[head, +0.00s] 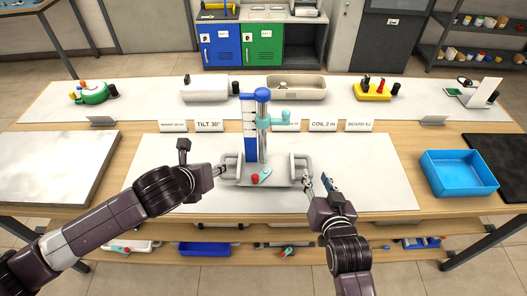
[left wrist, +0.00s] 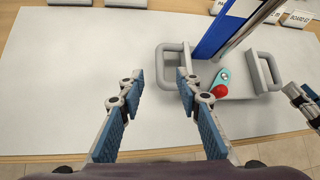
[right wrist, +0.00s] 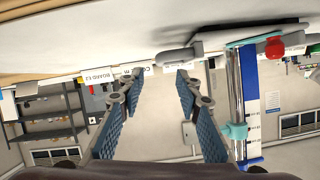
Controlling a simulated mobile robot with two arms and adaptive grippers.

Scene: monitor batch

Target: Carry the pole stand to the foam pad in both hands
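The pole stand (head: 262,128) stands upright on the pale middle mat, with a grey base, loop handles at both sides, a blue scale and a red knob. My left gripper (head: 221,171) is at its left handle (head: 231,165). In the left wrist view the left fingers (left wrist: 160,76) are apart, the handle (left wrist: 160,68) just ahead of the tips. My right gripper (head: 307,181) is by the right handle (head: 301,166). In the right wrist view its fingers (right wrist: 160,76) are apart, nothing between them. I cannot tell whether the foam pad is the dark pad (head: 497,158) or the pale slab (head: 55,165).
A blue tray (head: 460,188) stands right of the mat (head: 375,190), beside the dark pad. A row of label cards (head: 210,126) stands behind the stand. Bins and tools line the back shelf. Bare mat lies left and right of the stand.

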